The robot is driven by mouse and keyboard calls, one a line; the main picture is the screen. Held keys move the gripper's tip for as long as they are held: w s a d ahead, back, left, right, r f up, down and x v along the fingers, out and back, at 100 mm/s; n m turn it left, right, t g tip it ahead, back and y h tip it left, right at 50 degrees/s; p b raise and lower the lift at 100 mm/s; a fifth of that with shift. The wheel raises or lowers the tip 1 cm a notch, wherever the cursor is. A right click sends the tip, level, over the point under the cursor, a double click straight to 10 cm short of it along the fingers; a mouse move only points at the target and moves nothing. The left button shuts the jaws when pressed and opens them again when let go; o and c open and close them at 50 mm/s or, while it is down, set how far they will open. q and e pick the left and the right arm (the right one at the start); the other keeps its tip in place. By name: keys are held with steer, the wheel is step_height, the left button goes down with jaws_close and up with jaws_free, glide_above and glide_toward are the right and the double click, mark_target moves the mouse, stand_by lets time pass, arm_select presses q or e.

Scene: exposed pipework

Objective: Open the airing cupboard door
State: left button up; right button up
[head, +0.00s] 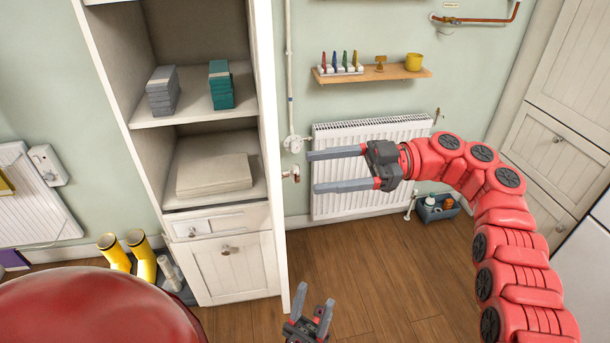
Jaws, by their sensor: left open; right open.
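The airing cupboard (195,215) stands left of centre, with its shelves in plain view. Its white door (268,110) stands swung out toward me, seen almost edge-on along the cupboard's right side. A small round metal knob (291,176) shows at the door's right face; I cannot tell for sure whether it belongs to the door or the pipework behind. My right gripper (313,172) is open, its fingers pointing left just right of this knob, apart from it and holding nothing. My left gripper (317,307) is open and empty, low in the picture, right of the door's bottom edge.
Folded linen (214,173) and two stacks, grey (162,91) and teal (221,85), lie on the shelves. A radiator (365,150) and wooden shelf (372,73) are behind my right arm. Yellow boots (142,256) stand left. Wooden floor (390,275) is clear at centre.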

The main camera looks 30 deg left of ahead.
steer(key=shift+b+v, duration=0.4)
steer(key=shift+v, duration=1.05)
